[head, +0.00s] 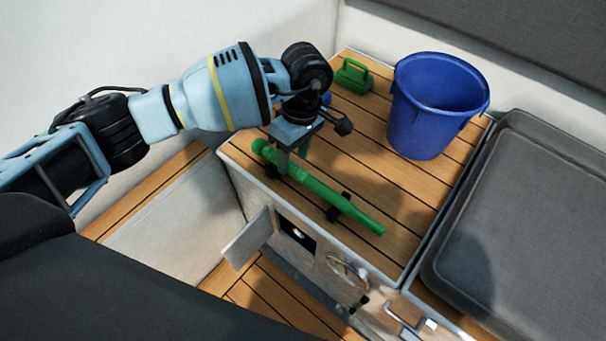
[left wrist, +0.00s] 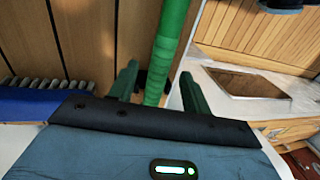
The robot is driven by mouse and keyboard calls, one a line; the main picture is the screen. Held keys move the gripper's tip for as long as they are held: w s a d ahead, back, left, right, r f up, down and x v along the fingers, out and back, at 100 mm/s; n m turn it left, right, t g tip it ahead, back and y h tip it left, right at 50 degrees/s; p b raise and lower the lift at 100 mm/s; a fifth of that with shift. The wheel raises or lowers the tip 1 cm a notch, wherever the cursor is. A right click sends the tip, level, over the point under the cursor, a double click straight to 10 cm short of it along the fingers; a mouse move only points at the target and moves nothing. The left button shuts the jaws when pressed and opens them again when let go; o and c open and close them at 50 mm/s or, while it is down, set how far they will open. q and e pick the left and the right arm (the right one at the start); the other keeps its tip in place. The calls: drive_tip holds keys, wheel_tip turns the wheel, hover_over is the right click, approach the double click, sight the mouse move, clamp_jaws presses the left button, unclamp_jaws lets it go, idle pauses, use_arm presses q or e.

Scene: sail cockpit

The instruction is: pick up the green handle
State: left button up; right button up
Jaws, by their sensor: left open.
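The green handle (head: 340,205) is a long green rod lying on the slatted wooden top, with black clips along it. My left gripper (head: 291,160) is over the handle near its knobbed left end, with its fingers pointing down. In the left wrist view the green handle (left wrist: 170,40) passes between the two open fingers of my left gripper (left wrist: 157,88). I cannot tell whether the fingers touch it. My right gripper is not in view.
A blue bucket (head: 423,125) and a small green object with a grip (head: 353,76) stand toward the back. A blue brush (left wrist: 40,104) lies beside the gripper. A small door (head: 249,238) hangs open below the front edge. Grey cushions (head: 530,210) are at right.

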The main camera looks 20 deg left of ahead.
use_arm(q)
drive_tip(key=f, duration=0.3)
drive_tip(key=shift+s+a, duration=0.1)
drive_tip(key=shift+s, duration=0.15)
drive_tip(key=shift+r, duration=0.1)
clamp_jaws()
drive_tip(key=shift+r, duration=0.15)
drive_tip(key=shift+r, duration=0.65)
wheel_tip(320, 180, up, 2)
drive_tip(key=shift+r+p, duration=0.25)
drive_tip(key=shift+p, duration=0.1)
drive_tip(key=s+d+p, duration=0.2)
drive_tip(key=s+d, duration=0.5)
drive_tip(key=s, duration=0.7)
drive_tip(key=shift+s+d+r, duration=0.15)
drive_tip(key=shift+d+r, duration=0.05)
drive_tip(key=shift+r, duration=0.25)
